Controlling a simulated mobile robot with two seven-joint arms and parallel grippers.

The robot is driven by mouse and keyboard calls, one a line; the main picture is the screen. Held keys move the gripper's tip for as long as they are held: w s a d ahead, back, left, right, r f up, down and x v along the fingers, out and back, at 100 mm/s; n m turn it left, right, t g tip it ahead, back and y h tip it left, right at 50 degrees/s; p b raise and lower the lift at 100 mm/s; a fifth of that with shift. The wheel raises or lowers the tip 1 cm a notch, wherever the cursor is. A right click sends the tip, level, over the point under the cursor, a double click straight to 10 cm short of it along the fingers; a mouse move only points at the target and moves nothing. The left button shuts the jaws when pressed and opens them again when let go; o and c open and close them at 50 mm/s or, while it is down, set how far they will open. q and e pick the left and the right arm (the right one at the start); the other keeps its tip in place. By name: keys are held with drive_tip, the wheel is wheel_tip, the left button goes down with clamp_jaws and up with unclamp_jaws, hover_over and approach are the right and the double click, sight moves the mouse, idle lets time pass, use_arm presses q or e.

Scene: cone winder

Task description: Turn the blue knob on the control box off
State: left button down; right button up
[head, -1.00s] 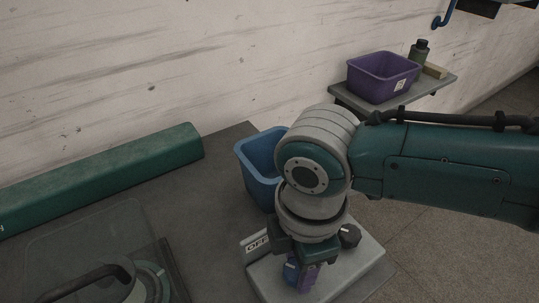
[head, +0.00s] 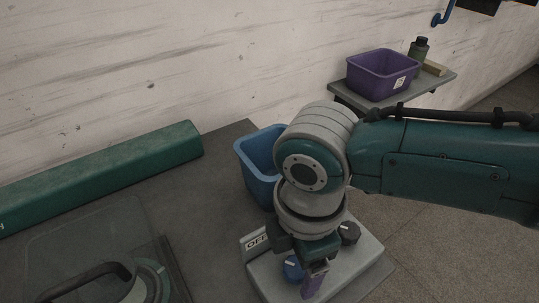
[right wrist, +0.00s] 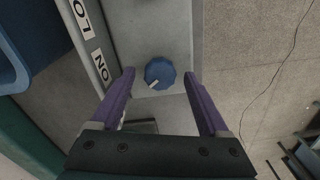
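My right gripper (right wrist: 159,75) is open with purple fingers. In the head view this gripper (head: 309,277) is over the box, one finger just right of the knob. My left gripper is out of view.
A blue bin (head: 257,178) is behind the box. A green beam (head: 100,175) and a clear cover with a dark handle (head: 85,280) are left. A purple bin (head: 378,78) sits on the wall shelf.

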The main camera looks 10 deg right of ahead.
sight(297, 266)
wheel_tip(297, 266, up, 10)
drive_tip(key=p, duration=0.2)
idle(0.4)
